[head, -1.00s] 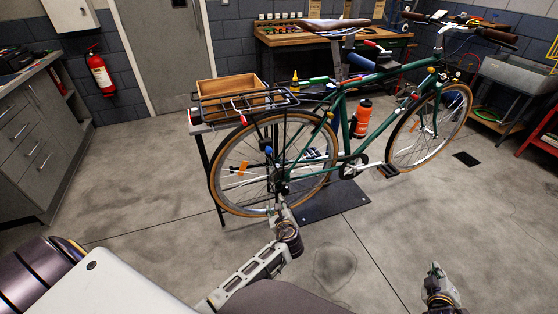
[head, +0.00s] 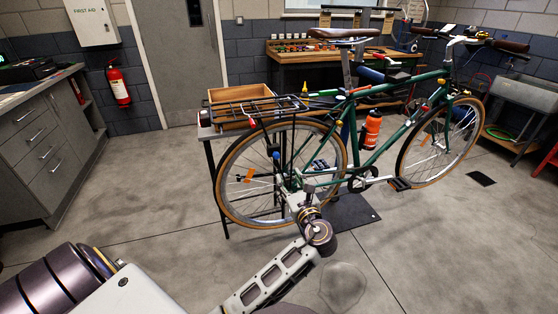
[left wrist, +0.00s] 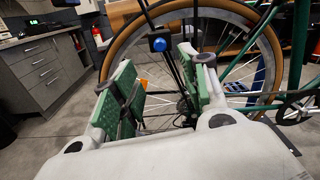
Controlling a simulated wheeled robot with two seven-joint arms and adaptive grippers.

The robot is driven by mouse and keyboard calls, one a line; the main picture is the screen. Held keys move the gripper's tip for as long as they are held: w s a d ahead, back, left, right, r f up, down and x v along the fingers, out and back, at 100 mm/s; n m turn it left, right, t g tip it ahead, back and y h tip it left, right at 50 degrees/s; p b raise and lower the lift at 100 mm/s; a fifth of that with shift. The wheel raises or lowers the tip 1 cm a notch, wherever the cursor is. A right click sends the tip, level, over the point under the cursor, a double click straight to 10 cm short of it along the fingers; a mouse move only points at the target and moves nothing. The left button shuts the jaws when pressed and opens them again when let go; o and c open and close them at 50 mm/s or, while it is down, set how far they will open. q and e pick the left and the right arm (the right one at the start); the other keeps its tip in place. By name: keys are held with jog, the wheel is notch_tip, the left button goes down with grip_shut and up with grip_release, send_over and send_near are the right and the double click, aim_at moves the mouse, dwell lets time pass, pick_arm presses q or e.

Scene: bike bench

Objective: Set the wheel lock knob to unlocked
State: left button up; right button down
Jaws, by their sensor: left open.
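The green bike (head: 402,99) stands with its rear wheel (head: 222,190) toward me. A blue round knob on a black block, which looks like the wheel lock knob (left wrist: 158,44), sits at the rear wheel beside a black stay. It also shows small in the head view (head: 276,156); which setting it points to I cannot tell. My left gripper (head: 296,190) is in front of the rear wheel, below the knob. In the left wrist view its green-padded fingers (left wrist: 163,75) are apart with nothing between them, and the knob appears beyond the fingertips. My right gripper is out of view.
A rear rack (head: 262,108) and a wooden box (head: 238,96) are above and behind the wheel. An orange bottle (head: 371,129) is on the frame. A grey cabinet (head: 45,150) is at the left. The floor in front is clear.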

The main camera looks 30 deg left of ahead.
aim_at(277, 157)
pick_arm(q)
jog(key=b+x, duration=0.2)
jog(key=x, duration=1)
jog(key=shift+w, duration=0.1)
jog(key=shift+x, duration=0.85)
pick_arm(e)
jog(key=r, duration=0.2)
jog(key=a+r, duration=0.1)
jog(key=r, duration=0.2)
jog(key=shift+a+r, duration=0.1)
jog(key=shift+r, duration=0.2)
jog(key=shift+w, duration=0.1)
pick_arm(q)
grip_shut()
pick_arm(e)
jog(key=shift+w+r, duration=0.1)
